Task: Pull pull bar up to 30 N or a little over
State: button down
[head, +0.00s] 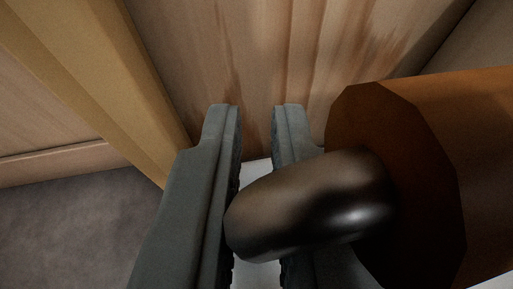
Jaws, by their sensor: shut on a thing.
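My gripper (257,112) reaches in from the bottom of the head view, its two grey fingers close together with a narrow gap between the tips. A dark, shiny, rounded metal piece (315,205) lies across the fingers on the right. It comes out of the end of a thick brown cylinder (440,170) that runs off the right edge. These may be parts of the pull bar, but I cannot tell. What the fingers grip is mostly hidden behind the dark piece. No force reading shows.
A wooden panel (265,50) stands behind the fingertips. A yellowish wooden post (95,75) runs diagonally at the left. Grey floor (65,225) shows at the lower left. The cylinder and dark piece crowd my gripper's right side.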

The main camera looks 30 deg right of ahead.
jog(key=shift+w+r, duration=0.1)
jog(key=shift+r, duration=2.05)
dwell(1.3)
jog(key=shift+f, duration=2.1)
jog(key=c, duration=1.4)
grip_release()
jog(key=shift+c, duration=0.2)
jog(key=v, duration=1.7)
jog(key=shift+a, duration=0.25)
